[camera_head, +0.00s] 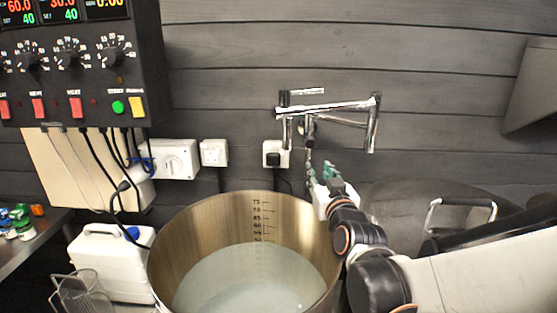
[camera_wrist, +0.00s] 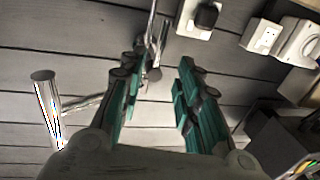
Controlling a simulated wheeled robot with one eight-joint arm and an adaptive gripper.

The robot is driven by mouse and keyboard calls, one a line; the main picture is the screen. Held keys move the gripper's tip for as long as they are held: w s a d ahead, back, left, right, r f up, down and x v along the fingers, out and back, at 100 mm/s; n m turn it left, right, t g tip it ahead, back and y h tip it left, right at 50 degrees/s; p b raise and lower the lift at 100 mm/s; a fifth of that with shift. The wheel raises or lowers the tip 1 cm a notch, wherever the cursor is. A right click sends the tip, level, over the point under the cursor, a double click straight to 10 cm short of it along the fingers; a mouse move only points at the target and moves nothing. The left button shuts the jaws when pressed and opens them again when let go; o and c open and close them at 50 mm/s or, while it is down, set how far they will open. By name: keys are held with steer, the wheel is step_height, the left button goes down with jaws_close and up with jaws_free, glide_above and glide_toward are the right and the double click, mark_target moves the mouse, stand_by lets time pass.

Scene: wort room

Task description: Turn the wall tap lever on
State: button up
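The chrome wall tap (camera_head: 340,107) is fixed to the dark plank wall above the pot, with its jointed arm folded out to the right. A thin chrome part, which looks like the lever, hangs below its wall mount; it is small in the head view. In the wrist view, chrome tap parts (camera_wrist: 151,35) show beyond the fingertips, and another tap tube (camera_wrist: 47,105) is at the left. My gripper (camera_head: 320,172) is just below the tap mount. In the wrist view, my gripper (camera_wrist: 157,75) has its green-padded fingers apart, with nothing clearly held. Contact with the lever cannot be told.
A large steel pot (camera_head: 170,250) with liquid stands below the tap. A dark round lid with a handle (camera_head: 460,204) is to the right. Wall sockets (camera_head: 214,153) and a control box (camera_head: 75,60) with hanging cables are at the left. A white canister (camera_head: 105,262) stands beside the pot.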

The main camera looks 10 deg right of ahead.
mark_target(310, 159)
steer(key=w+b, duration=0.2)
steer(key=w, duration=0.8)
steer(key=shift+w, duration=0.35)
steer(key=shift+c, duration=0.2)
jaws_close()
